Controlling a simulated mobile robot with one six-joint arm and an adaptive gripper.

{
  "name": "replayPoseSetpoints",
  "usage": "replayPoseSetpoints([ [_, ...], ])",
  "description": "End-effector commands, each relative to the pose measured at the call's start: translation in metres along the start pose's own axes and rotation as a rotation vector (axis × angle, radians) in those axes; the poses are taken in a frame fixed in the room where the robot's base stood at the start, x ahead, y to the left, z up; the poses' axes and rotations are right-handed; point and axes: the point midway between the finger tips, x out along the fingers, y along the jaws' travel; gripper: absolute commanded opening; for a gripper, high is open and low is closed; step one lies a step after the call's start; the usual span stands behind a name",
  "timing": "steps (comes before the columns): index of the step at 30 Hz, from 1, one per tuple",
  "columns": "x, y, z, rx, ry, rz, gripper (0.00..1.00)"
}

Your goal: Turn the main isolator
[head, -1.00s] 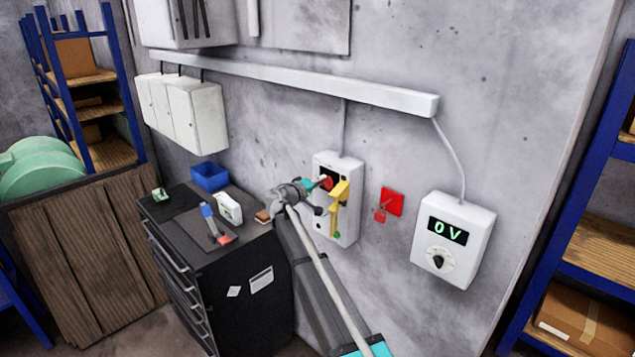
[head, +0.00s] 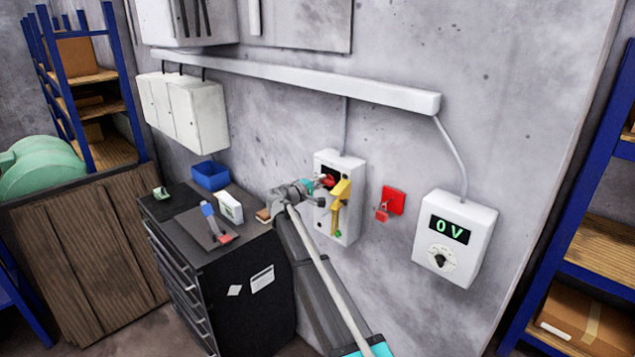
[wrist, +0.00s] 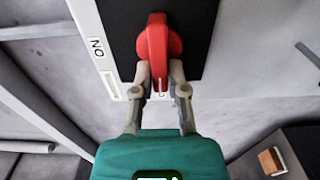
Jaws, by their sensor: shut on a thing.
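The main isolator is a white wall box (head: 325,218) with a black plate and a red rotary handle (head: 328,181). In the wrist view the red handle (wrist: 155,45) points down towards my gripper, on the black plate (wrist: 195,25). The label "ON" (wrist: 97,47) shows at the plate's left; a second label near the handle's tip is partly hidden. My gripper (wrist: 161,82) is shut on the handle's lower end, one finger on each side. In the head view my gripper (head: 314,186) reaches the handle from the left.
A yellow part (head: 341,195) sits on the box's right side, close to my gripper. A red wall plate (head: 396,201) and a display reading 0 V (head: 450,230) are to the right. A black drawer cabinet (head: 250,285) with tools stands below left.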

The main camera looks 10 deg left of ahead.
Motion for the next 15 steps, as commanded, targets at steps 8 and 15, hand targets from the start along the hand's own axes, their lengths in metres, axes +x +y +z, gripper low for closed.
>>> replayPoseSetpoints([
  [8,0.0020,0.0010,-0.0009,-0.002,0.001,0.003,0.43],
  [15,0.0012,0.0005,-0.0003,0.000,0.000,0.002,0.53],
])
